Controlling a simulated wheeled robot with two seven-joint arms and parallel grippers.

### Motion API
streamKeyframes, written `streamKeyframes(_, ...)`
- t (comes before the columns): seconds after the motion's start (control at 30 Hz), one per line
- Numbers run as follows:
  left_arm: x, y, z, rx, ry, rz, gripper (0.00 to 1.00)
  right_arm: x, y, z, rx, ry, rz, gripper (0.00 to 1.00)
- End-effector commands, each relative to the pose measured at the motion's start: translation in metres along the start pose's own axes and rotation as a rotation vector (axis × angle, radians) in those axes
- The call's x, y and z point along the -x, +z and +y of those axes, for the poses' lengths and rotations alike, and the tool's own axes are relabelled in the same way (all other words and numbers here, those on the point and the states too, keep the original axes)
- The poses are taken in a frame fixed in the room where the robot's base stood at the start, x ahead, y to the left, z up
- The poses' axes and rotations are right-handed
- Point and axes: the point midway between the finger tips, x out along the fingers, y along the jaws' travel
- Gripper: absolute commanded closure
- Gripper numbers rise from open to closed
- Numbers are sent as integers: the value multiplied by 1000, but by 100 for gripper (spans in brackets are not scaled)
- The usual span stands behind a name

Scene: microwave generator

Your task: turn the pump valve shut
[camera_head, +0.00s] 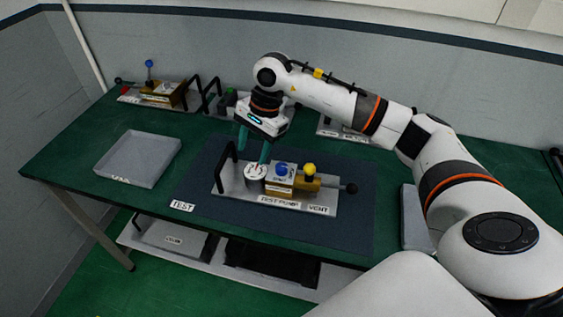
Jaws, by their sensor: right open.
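The test pump unit (230,187) is a grey plate on a dark blue mat in the middle of the green table. It carries a round white gauge (256,171), a brass block (280,186) with a blue knob (281,169), a yellow knob (309,169) and a black-ended lever (349,188). Labels read TEST PUMP and VENT. Which knob is the pump valve I cannot read for sure. My right gripper (253,150) is open and points down above the gauge, left of the blue knob. Whether a finger touches the gauge is unclear. My left gripper is not in view.
A grey tray (137,159) lies at the table's left. A similar brass unit (160,91) with a blue knob stands at the back left, with black handles beside it. A black handle (226,160) rises at the test unit's left end. A shelf (222,262) sits below.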

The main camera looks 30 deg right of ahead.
Motion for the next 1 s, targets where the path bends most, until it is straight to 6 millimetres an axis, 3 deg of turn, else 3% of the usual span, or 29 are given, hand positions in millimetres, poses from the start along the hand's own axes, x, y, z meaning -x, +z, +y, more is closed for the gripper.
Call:
streamKeyframes(0.03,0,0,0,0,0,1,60,13,22,-6,5,-40,-79,48)
streamKeyframes(0.1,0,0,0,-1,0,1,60,27,43,-14,9,-93,-160,48)
streamKeyframes(0.2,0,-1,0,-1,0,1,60,38,60,-22,8,-141,-222,48)
streamKeyframes(0.3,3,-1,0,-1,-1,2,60,37,66,-25,7,-158,-240,48)
streamKeyframes(0.47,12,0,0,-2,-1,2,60,14,70,-30,7,-163,-238,48)
streamKeyframes(0.8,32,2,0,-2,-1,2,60,-49,85,-39,6,-159,-235,48)
streamKeyframes(1.0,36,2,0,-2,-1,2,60,-69,90,-42,7,-156,-236,48)
